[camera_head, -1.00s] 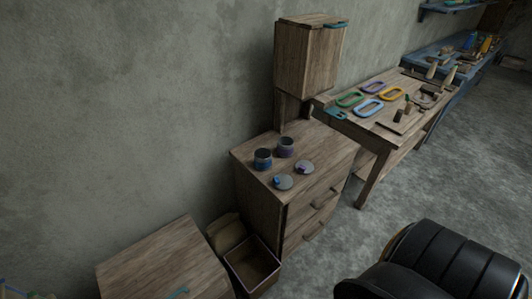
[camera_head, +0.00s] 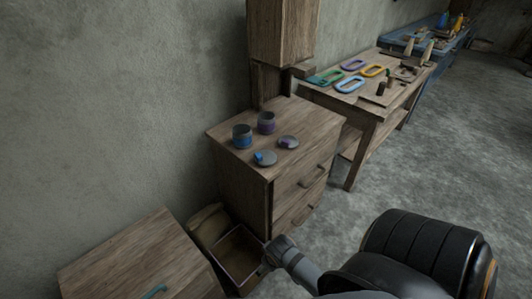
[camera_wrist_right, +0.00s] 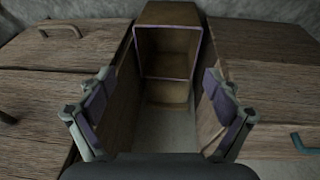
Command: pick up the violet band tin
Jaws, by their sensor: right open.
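The violet band tin (camera_head: 266,123) is a small dark grey open tin with a violet band. It stands upright on top of the wooden drawer cabinet (camera_head: 303,130), just behind and right of a similar blue band tin (camera_head: 242,137). My right gripper (camera_wrist_right: 158,98) is open and empty in the wrist view, its violet-padded fingers above an open bin. In the head view my right arm reaches in from the lower right, low in front of the cabinet, well away from the tin. The tin is not in the wrist view. My left gripper is not in view.
Two round lids, one blue-marked (camera_head: 264,158) and one violet-marked (camera_head: 288,142), lie in front of the tins. A tall wooden box (camera_head: 284,32) rises behind them. An open bin (camera_head: 219,277) stands between the drawer cabinet and a lower wooden top (camera_head: 135,262). A worktable holds coloured loops.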

